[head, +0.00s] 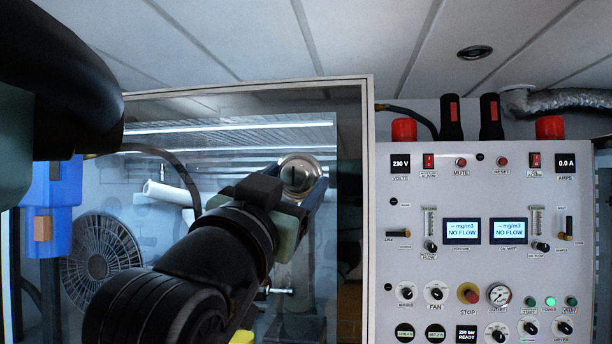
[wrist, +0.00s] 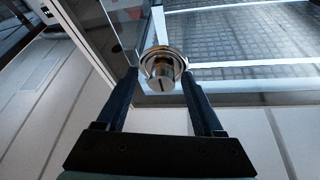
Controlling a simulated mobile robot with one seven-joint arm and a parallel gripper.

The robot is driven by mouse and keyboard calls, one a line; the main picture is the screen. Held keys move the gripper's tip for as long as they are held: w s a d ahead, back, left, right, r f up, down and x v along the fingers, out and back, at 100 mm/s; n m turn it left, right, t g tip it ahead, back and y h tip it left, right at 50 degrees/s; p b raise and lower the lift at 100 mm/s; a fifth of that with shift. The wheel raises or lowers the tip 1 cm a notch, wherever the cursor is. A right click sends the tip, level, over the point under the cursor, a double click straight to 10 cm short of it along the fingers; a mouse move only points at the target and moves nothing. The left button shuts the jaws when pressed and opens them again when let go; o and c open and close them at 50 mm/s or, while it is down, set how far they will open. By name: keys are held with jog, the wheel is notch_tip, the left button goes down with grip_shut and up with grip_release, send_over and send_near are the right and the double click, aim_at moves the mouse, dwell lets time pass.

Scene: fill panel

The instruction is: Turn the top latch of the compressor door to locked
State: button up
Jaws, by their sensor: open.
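The top latch (head: 299,176) is a round metal knob with a dark slot, mounted near the right edge of the glass compressor door (head: 368,120). The latch also shows in the wrist view (wrist: 162,70), between the tips of my two fingers. My gripper (wrist: 160,80) is open, with one finger on each side of the knob. A narrow gap seems to show at each side; I cannot tell whether either finger touches. In the head view my gripper (head: 297,190) reaches the latch from below left and covers the door's lower middle.
Right of the door stands a control panel (head: 490,200) with displays, knobs and a red stop button. Red caps (head: 404,129) and a hose (head: 560,102) sit above it. A fan (head: 100,255) shows through the glass at left. A blue part (head: 52,205) hangs at far left.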

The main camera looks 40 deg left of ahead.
jog(key=shift+r, duration=0.1)
jog(key=shift+s+r, duration=0.1)
jog(key=shift+s, duration=0.15)
grip_shut()
